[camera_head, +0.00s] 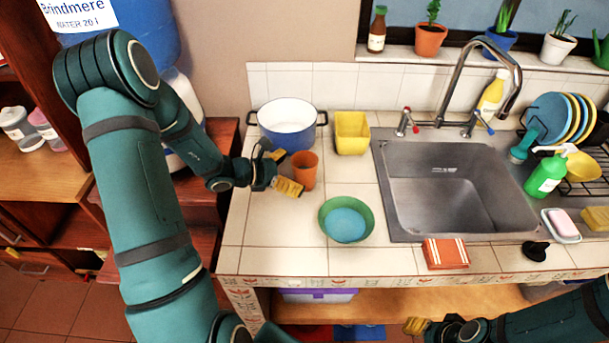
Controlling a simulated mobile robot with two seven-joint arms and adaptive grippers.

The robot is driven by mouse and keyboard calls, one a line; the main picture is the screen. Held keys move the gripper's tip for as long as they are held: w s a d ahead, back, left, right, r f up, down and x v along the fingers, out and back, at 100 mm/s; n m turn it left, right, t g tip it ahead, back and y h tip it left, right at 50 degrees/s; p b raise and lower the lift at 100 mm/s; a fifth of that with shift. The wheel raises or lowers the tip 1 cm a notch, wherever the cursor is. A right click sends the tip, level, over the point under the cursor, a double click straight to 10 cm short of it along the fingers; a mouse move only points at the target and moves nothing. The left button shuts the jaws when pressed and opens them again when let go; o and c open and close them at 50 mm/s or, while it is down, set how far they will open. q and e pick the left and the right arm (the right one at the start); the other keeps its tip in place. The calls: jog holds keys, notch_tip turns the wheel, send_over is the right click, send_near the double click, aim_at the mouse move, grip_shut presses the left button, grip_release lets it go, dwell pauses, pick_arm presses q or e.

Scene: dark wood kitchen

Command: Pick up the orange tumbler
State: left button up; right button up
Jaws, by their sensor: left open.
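The orange tumbler (305,171) stands upright on the tiled counter, left of the sink. My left gripper (284,170) is open at the tumbler's left side. One yellow-padded finger lies in front of the tumbler and the other behind it. I cannot tell whether either finger touches it. My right gripper (418,327) shows only partly at the bottom edge, below the counter front, and its jaw state is unclear.
A blue pot (288,122) and yellow container (351,132) stand behind the tumbler. A green bowl (346,219) is in front to the right. The sink (455,190) lies further right. The counter's front-left tiles are clear.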

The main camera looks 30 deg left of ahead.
aim_at(293, 172)
pick_arm(q)
jog(key=shift+x, duration=1.55)
jog(key=shift+c, duration=0.3)
jog(key=c, duration=1.2)
jog(key=shift+r, duration=0.25)
jog(key=shift+r+p, duration=0.9)
jog(key=shift+r, duration=3.85)
